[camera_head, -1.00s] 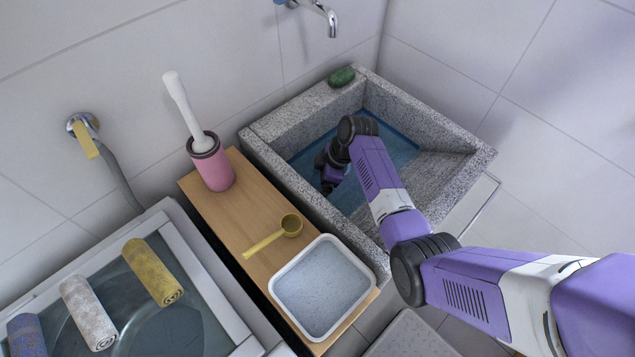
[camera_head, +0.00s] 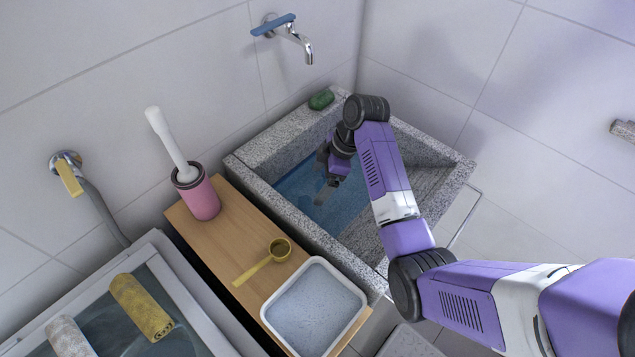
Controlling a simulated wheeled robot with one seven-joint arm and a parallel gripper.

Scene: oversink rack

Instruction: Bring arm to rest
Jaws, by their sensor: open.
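My gripper (camera_head: 326,190) points down over the granite sink (camera_head: 292,232), above the blue water in its basin. Its fingers look small and dark, and no object shows between them. The purple and white arm reaches in from the lower right across the sink's right part. The wrist hides part of the basin's back wall.
A wooden board (camera_head: 222,241) left of the sink holds a pink brush holder (camera_head: 203,203), a yellow scoop (camera_head: 266,261) and a white tub (camera_head: 312,306). Green soap (camera_head: 321,99) lies on the sink's back rim under a wall tap (camera_head: 290,36). Rolled towels (camera_head: 141,307) lie lower left.

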